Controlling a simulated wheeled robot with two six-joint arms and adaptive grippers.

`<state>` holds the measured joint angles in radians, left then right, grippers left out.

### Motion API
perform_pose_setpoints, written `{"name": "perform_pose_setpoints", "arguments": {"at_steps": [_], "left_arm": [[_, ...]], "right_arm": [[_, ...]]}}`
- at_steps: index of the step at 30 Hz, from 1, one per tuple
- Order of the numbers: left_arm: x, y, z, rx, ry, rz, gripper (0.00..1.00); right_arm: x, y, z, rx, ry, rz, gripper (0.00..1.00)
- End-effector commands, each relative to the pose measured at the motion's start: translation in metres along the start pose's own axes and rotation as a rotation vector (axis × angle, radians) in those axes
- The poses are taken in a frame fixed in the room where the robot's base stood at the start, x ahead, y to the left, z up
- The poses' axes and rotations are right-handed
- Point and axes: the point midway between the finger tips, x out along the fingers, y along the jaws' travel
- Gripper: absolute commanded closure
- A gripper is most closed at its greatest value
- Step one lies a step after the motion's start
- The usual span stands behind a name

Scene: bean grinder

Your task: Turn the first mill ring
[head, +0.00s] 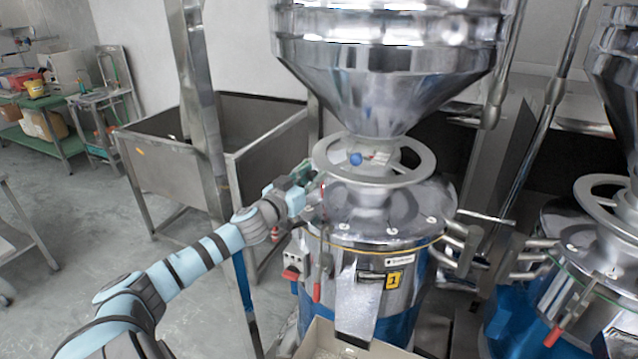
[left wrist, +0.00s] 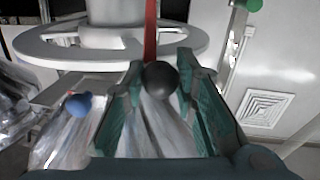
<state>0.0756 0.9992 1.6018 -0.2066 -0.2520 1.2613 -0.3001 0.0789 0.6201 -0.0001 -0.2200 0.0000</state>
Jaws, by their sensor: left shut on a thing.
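The first mill ring (head: 422,168) is a flat grey wheel around the neck under the steel hopper, above the mill marked with a yellow "1" label (head: 394,281). My left gripper (head: 312,180) is at the ring's left side. In the left wrist view, the ring (left wrist: 60,53) lies just beyond my left gripper (left wrist: 161,88), whose green fingers are shut on a dark ball knob (left wrist: 160,77). A blue ball (head: 355,158) shows by the ring's middle; a blue ball also shows in the left wrist view (left wrist: 77,104). My right gripper is not in view.
The steel hopper (head: 390,80) stands directly above the ring. A second mill with its own ring (head: 590,190) is at the right. A steel bin (head: 180,165) stands behind my left arm. The floor at the left is mostly clear.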

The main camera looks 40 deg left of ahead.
Motion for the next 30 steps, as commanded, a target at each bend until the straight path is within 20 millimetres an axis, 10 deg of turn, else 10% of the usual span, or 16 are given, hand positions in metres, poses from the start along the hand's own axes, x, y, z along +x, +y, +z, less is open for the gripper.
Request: {"name": "perform_pose_setpoints", "arguments": {"at_steps": [12, 13, 16, 30], "left_arm": [[0.003, 0.001, 0.001, -0.001, -0.002, 0.002, 1.00], [0.003, 0.001, 0.001, -0.001, -0.002, 0.003, 0.70], [0.003, 0.002, 0.001, -0.002, -0.002, 0.004, 0.54], [0.003, 0.004, -0.027, 0.003, 0.001, 0.007, 0.54]], "right_arm": [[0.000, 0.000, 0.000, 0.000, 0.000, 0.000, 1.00], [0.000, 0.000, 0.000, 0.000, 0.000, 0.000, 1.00], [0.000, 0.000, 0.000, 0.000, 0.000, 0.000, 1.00], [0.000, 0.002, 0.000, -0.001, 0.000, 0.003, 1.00]]}}
